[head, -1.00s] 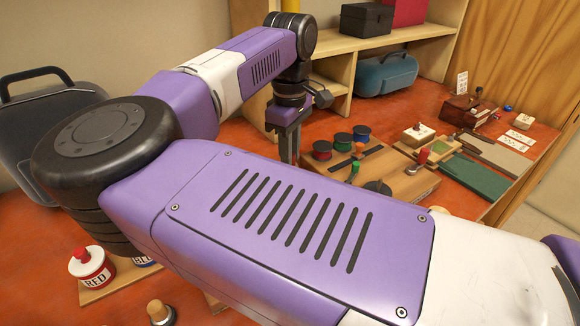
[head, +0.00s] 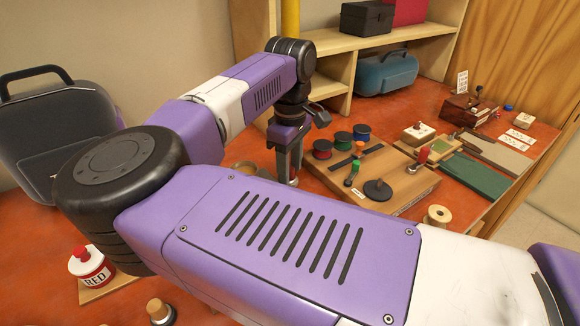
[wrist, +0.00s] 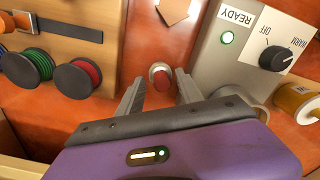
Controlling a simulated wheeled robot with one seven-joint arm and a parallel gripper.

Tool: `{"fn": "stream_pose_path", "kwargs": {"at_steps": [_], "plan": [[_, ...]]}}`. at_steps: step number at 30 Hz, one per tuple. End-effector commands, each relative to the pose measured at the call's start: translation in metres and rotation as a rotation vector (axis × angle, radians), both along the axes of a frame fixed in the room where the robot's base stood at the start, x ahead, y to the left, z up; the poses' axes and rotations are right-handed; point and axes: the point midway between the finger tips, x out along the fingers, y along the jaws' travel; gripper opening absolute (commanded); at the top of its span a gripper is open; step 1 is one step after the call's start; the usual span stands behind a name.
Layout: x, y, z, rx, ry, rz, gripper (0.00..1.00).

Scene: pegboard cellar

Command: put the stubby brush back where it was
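In the head view my gripper (head: 288,168) points down at the orange tabletop, left of the wooden block with the spools. A pale grey bit shows at the fingertips there; the rest is hidden by my arm.
A grey box with a READY light and dial (wrist: 262,55) stands close right of my gripper in the wrist view. The wooden block (head: 400,186) with spools is close on its other side. A RED pot (head: 92,268) and a wooden-knobbed piece (head: 158,311) stand front left.

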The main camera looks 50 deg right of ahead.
Motion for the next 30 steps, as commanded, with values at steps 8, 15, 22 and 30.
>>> {"fn": "stream_pose_path", "kwargs": {"at_steps": [8,15,22,30], "plan": [[0.001,0.000,0.008,0.000,-0.002,0.000,0.43],[0.001,0.000,0.053,0.001,-0.004,0.001,0.43],[0.001,0.000,0.098,0.001,-0.003,0.000,0.43],[0.000,0.000,0.122,0.000,0.000,0.000,0.43]]}}
